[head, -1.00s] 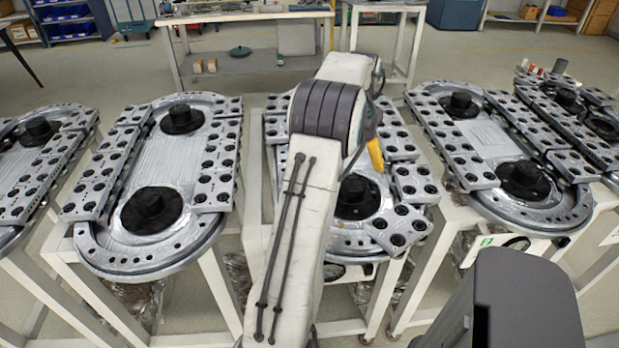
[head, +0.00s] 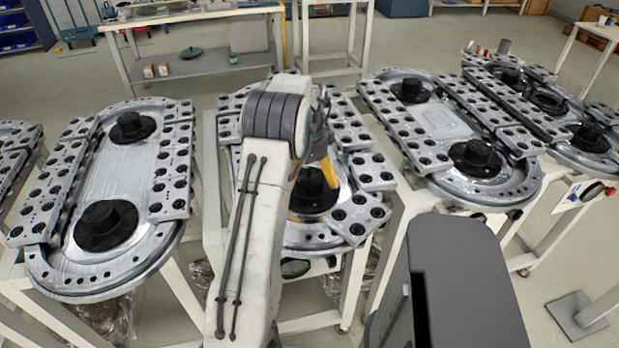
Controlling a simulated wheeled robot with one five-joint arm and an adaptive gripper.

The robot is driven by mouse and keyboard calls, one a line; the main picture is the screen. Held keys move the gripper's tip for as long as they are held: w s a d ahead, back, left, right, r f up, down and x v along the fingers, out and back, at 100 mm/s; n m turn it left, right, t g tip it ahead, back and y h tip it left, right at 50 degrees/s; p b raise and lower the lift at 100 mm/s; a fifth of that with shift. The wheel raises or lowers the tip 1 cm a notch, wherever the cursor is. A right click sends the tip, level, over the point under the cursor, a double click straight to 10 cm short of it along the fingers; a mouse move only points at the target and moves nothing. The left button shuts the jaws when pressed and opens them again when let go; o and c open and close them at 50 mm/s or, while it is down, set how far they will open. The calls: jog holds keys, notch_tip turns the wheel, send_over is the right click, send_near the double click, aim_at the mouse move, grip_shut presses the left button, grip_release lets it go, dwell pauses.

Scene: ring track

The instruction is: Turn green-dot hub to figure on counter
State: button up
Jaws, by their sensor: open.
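My gripper (head: 311,192) has yellow fingers and is open at the near black hub (head: 318,187) of the middle ring track (head: 295,240). One finger is at the hub's upper right and yellow also shows at its lower left. My arm hides the left part of this track, and whether the fingers touch the hub cannot be told. No green dot can be made out on any hub. No counter with a readable figure can be made out.
Similar tracks with black hubs stand at the left (head: 140,190) and right (head: 440,120), with another at the far right (head: 550,110). A white box with a red button (head: 590,191) is on the right. A bench (head: 190,17) stands behind.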

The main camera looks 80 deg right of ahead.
jog(key=shift+f, duration=0.15)
jog(key=shift+c, duration=0.5)
jog(key=c, duration=1.1)
